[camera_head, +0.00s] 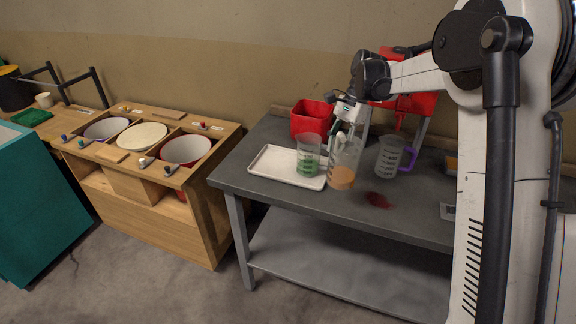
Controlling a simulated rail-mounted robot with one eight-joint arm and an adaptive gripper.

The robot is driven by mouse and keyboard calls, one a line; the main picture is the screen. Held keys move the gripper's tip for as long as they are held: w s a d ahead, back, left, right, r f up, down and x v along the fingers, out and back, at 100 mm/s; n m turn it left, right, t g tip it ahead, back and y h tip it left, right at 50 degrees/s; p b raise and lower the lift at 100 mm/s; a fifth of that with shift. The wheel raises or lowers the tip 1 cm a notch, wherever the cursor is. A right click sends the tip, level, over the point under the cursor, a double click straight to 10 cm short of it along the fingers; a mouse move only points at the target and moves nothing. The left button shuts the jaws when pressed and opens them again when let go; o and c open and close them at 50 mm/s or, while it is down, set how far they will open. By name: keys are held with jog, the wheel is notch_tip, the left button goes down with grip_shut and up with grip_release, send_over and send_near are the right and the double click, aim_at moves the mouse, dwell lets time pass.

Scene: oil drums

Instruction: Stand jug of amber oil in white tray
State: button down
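The jug of amber oil (342,178) is clear and upright, with amber liquid in its lower part. It is just right of the white tray's right end; I cannot tell whether it rests on the table or is slightly raised. My gripper (341,137) points down at the jug's upper part, overlapping it in view. Its fingers are too small and covered to show whether they grip. The white tray (268,163) lies flat on the grey table. A clear jug with green liquid (308,160) stands at its right end; the left part is bare.
A clear jug with a purple handle (389,157) stands to the right on the grey table (420,215). A dark red stain (378,200) lies in front. A red bin (311,118) is behind the tray. A wooden bench (150,190) with round bowls stands left.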

jog(key=w+a+m+t+y, duration=0.1)
jog(key=w+a+m+t, duration=0.1)
jog(key=w+a+m, duration=0.45)
jog(key=w+a+m+t, duration=0.1)
jog(key=a+m, duration=0.2)
jog(key=a, duration=0.6)
send_over(290, 154)
notch_tip(290, 154, down, 6)
jog(key=shift+w+f+p, duration=0.1)
jog(key=shift+f+p, duration=0.3)
jog(key=shift+f, duration=1.8)
jog(key=c, duration=1.8)
grip_release()
jog(key=shift+o, duration=0.6)
jog(key=shift+r, duration=0.1)
